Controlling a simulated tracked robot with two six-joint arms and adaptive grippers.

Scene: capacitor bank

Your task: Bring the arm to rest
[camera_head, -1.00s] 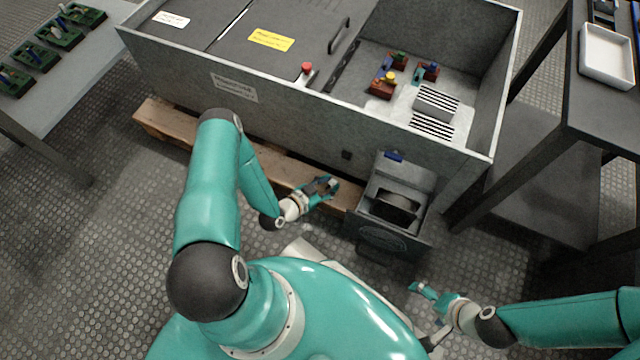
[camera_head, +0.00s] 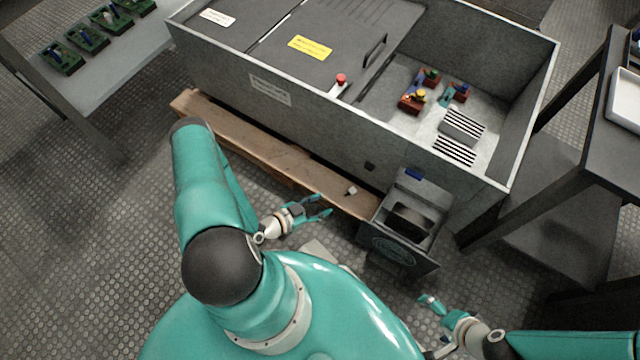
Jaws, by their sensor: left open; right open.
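My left arm (camera_head: 190,190) comes in from the left with teal links and a dark elbow joint. My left gripper (camera_head: 325,207) is open, its two teal fingers apart with nothing between them, beside the wooden pallet's front edge. My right gripper (camera_head: 431,302) is at the lower right, low in front of the grey bin. It is open and I see nothing in it.
A small pale-and-dark part (camera_head: 351,191) lies on the wooden pallet (camera_head: 270,150). The grey cabinet (camera_head: 300,105) stands on the pallet, with coloured components inside. A grey bin (camera_head: 405,230) stands at its front. Tables stand left (camera_head: 105,85) and right (camera_head: 600,150).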

